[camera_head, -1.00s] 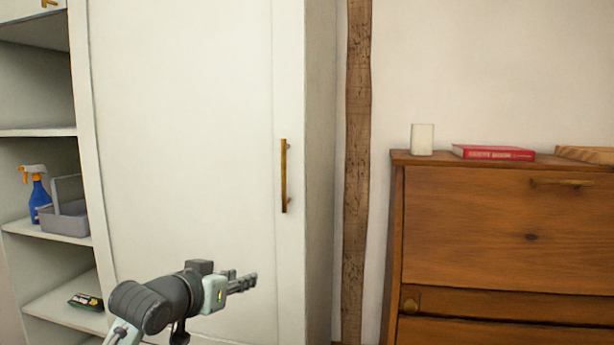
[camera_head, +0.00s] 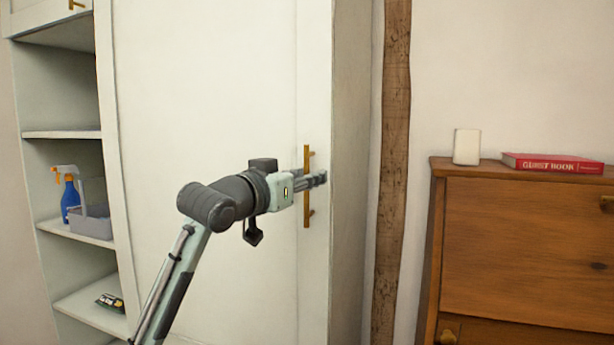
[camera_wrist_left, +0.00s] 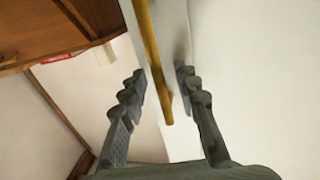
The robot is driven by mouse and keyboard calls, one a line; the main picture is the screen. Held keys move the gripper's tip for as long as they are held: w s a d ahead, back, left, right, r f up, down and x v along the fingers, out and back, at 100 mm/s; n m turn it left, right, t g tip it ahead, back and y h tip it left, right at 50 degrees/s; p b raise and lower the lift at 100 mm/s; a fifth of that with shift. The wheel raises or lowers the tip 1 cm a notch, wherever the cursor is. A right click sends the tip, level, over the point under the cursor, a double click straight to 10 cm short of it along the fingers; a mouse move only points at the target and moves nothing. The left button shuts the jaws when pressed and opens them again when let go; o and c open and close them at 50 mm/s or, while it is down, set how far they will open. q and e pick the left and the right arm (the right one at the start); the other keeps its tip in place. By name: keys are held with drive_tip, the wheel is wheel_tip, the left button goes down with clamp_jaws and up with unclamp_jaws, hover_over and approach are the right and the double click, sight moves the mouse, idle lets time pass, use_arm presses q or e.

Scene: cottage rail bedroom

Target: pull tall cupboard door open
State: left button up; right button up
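The tall cupboard door (camera_head: 205,100) is a plain white panel and looks closed. Its upright brass handle (camera_head: 307,214) is near the door's right edge. My left gripper (camera_head: 317,180) is at the handle's middle, with its fingers reaching across it. In the left wrist view, the handle (camera_wrist_left: 151,48) runs between the two fingers of my left gripper (camera_wrist_left: 161,78), which are spread apart with gaps visible beside the handle. I cannot tell whether either finger touches it. My right gripper is not in view.
Open shelves (camera_head: 75,134) at left hold a blue spray bottle (camera_head: 70,196), a grey caddy (camera_head: 92,222) and a small dark box (camera_head: 110,301). A wooden dresser (camera_head: 520,240) at right bears a white block (camera_head: 467,146) and a red book (camera_head: 552,164). A timber post (camera_head: 393,170) stands between.

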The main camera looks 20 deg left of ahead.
use_arm(q)
drive_tip(key=shift+w, duration=0.1)
clamp_jaws()
idle(0.5)
